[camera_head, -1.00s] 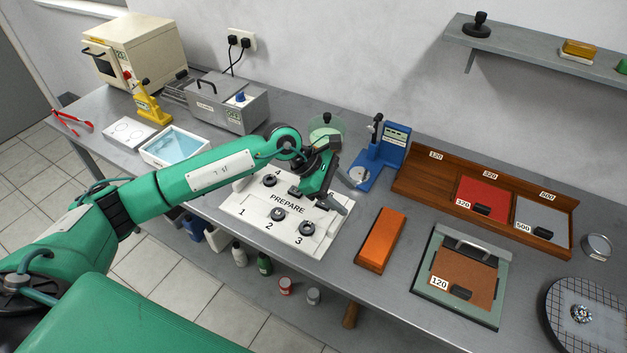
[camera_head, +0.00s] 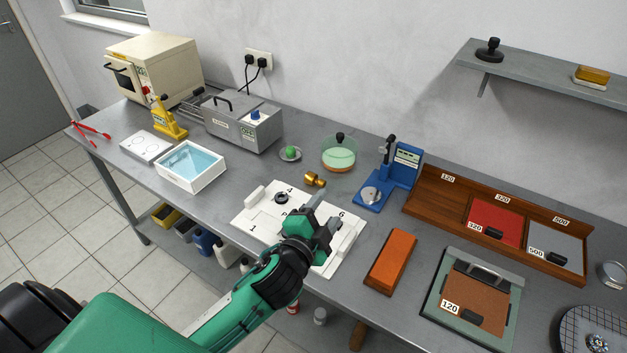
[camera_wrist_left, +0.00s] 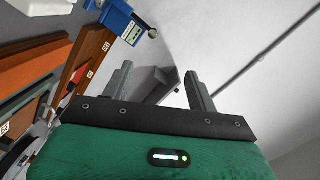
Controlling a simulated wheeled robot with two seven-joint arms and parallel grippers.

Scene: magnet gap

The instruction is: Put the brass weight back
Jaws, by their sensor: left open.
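The brass weight (camera_head: 315,180) lies on the grey bench just behind the white numbered board (camera_head: 262,203). It looks tipped on its side, but it is small in the picture. My left gripper (camera_head: 323,212) is over the right part of the board, in front of the weight and apart from it. Its fingers are open and empty; in the left wrist view (camera_wrist_left: 158,88) only wall and shelf show between them. The gripper hides part of the board and its pucks. My right gripper is not in view.
A blue stand (camera_head: 385,180) with a round pan stands right of the weight. A green-tinted glass dish (camera_head: 339,153) and a small dish with a green piece (camera_head: 290,153) stand behind it. An orange block (camera_head: 391,262) lies right of the board. A wooden rack (camera_head: 420,202) lines the back.

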